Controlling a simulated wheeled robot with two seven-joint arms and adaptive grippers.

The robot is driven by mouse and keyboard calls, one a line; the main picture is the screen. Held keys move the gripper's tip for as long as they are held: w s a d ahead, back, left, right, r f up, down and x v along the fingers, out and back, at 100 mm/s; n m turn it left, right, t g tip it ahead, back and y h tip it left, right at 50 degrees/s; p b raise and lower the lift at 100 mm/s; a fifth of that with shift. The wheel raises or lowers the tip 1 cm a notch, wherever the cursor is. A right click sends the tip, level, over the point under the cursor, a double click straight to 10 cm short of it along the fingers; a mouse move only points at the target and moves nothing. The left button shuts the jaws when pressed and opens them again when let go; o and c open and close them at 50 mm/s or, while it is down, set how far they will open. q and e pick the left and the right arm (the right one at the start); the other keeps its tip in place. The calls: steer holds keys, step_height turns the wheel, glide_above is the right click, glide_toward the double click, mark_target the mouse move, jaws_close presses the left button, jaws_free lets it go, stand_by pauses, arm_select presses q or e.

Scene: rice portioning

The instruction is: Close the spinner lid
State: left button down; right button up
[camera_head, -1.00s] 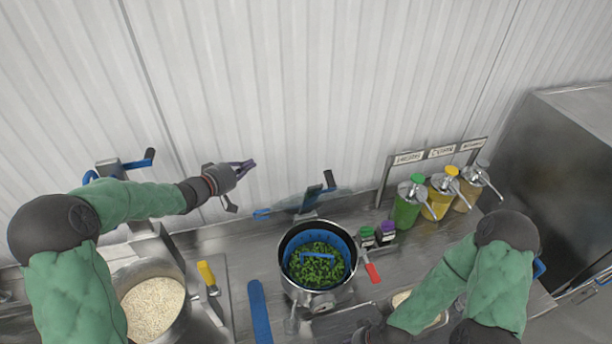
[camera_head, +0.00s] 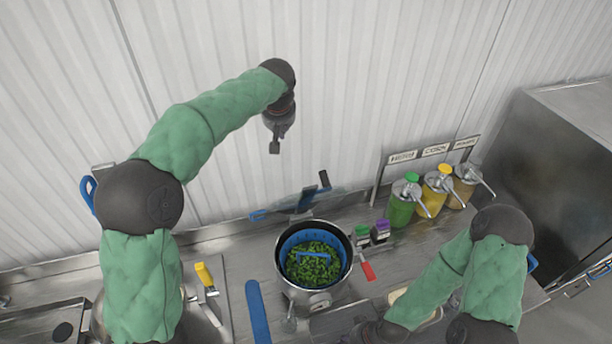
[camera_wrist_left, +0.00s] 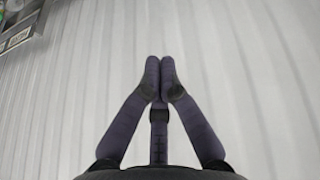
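The spinner is a steel pot (camera_head: 303,291) with a blue basket (camera_head: 291,242) holding green leaves. Its clear lid (camera_head: 330,207) stands open and tilted up behind the pot, with a dark crank handle (camera_head: 324,179) on it and a blue tab at its left. My left gripper (camera_head: 275,148) is raised against the wall, above and a little left of the lid, apart from it. In the left wrist view its fingertips (camera_wrist_left: 160,68) meet with nothing between them. My right gripper (camera_head: 362,334) is low at the bottom edge, partly cut off, so its fingers are unclear.
Three pump bottles, green (camera_head: 402,205), yellow (camera_head: 433,196) and tan (camera_head: 463,190), stand right of the spinner. Two small jars (camera_head: 380,231) and a red handle (camera_head: 368,271) are close to its right side. A blue strip (camera_head: 258,312) lies left.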

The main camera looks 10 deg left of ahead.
arm_select(q)
steer(key=s+d+r+m+g, duration=0.25)
steer(key=s+d+r, duration=0.25)
steer(key=s+d, duration=0.3)
arm_select(e)
steer(key=shift+r, duration=0.2)
steer(key=shift+r+p, duration=0.4)
steer(key=shift+p, duration=0.15)
arm_select(q)
steer(key=shift+n+g+h, duration=0.3)
steer(key=shift+n+g, duration=0.15)
steer(key=f, duration=0.3)
steer(key=s+f, duration=0.1)
steer(key=f, duration=0.3)
steer(key=s+f, duration=0.1)
steer(key=f, duration=0.3)
steer(key=shift+p, duration=0.3)
steer(key=shift+s+d+f, duration=0.1)
steer(key=shift+f, duration=0.15)
arm_select(e)
steer(key=shift+r, duration=0.3)
steer(key=shift+s+f, duration=0.1)
